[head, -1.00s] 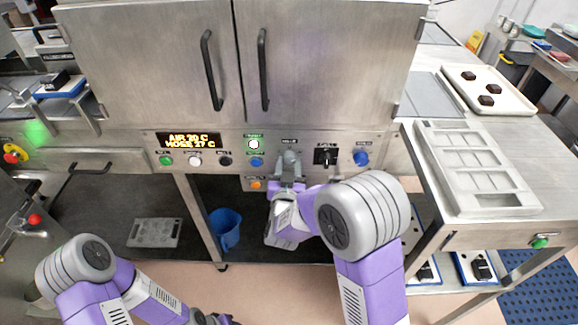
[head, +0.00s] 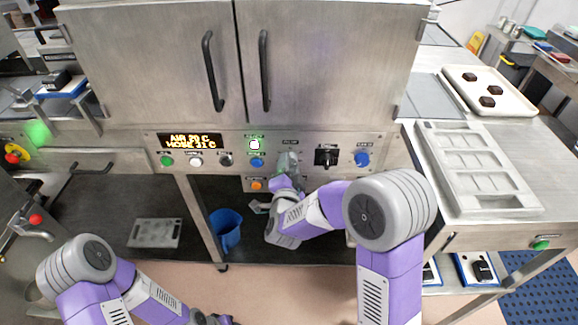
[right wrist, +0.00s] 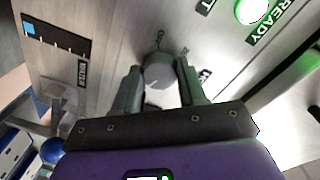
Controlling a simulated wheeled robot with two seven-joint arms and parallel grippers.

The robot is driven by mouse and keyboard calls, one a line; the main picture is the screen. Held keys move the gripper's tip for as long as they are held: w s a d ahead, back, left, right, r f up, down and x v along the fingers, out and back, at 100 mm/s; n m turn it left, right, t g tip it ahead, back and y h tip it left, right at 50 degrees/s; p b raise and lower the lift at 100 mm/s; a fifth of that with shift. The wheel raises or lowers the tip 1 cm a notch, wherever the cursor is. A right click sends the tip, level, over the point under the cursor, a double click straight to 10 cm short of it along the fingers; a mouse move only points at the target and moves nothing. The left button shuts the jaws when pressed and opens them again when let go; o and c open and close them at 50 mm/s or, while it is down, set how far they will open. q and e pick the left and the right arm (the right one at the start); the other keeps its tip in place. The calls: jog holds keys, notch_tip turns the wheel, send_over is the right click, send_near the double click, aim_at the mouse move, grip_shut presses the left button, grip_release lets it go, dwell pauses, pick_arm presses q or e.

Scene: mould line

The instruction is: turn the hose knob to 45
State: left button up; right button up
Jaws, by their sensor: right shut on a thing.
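The hose knob (right wrist: 160,72) is a round grey knob on the steel control panel. In the right wrist view it sits between the two fingers of my right gripper (right wrist: 160,85), which is shut on it. In the head view my right gripper (head: 287,165) reaches the panel below the knob's label and hides most of the knob. The amber display (head: 190,141) reads AIR 20 C and HOSE about 31 C. My left gripper (head: 213,319) is low at the bottom edge, partly cut off, away from the panel.
A black switch (head: 326,156) and a blue button (head: 361,158) are right of the knob. Blue (head: 257,162) and orange (head: 256,185) buttons are close on its left. A lit green-ringed button (head: 255,145) is above them.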

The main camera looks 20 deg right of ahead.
jog(key=shift+m, duration=0.8)
jog(key=o, duration=1.1)
jog(key=shift+c, duration=0.2)
jog(key=p+v, duration=0.1)
jog(key=v, duration=0.6)
jog(key=shift+s, duration=0.25)
jog(key=shift+a, duration=0.1)
